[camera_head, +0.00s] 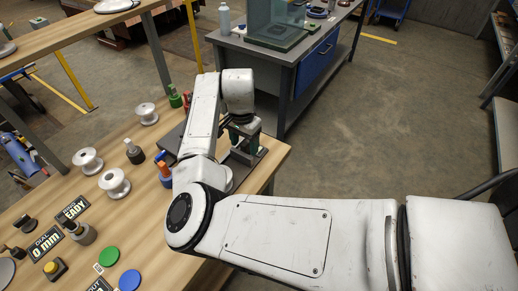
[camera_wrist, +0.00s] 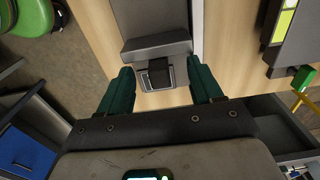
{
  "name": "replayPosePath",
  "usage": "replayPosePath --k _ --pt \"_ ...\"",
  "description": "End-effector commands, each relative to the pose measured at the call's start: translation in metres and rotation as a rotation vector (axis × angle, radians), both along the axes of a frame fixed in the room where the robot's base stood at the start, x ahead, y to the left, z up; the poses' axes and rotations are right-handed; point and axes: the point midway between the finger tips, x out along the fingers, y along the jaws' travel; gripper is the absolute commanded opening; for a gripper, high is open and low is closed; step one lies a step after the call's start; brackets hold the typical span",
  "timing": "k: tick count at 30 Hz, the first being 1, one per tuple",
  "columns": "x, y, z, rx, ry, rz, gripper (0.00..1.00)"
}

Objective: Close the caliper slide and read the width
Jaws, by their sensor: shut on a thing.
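My gripper (camera_wrist: 160,66) has its two dark green fingers on either side of a dark grey slide block (camera_wrist: 155,45) in the wrist view. The block has a small black knob with a silver frame on its near side and sits on a grey rail (camera_wrist: 155,16). The fingers are shut on this block. In the head view my gripper (camera_head: 244,137) is low over the right end of the wooden bench (camera_head: 135,222), and my arm hides most of the caliper. A small display (camera_head: 45,244) on the bench reads 0 mm.
White spools (camera_head: 114,183), dark-based bottles (camera_head: 134,152), another display (camera_head: 72,209) and green and blue discs (camera_head: 108,257) stand on the bench left of my arm. A grey workbench (camera_head: 285,50) stands behind.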

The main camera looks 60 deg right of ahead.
Motion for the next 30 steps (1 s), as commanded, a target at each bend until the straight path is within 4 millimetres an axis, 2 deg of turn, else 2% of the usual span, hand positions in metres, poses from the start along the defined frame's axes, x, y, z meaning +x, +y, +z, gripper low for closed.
replayPosePath --k 1,7,30 --pt "-0.005 0.005 -0.023 0.028 0.005 0.001 0.51" --pt "-0.004 0.005 -0.024 0.028 0.005 0.001 0.32" --pt "-0.004 0.018 -0.024 0.028 0.006 0.002 0.31"
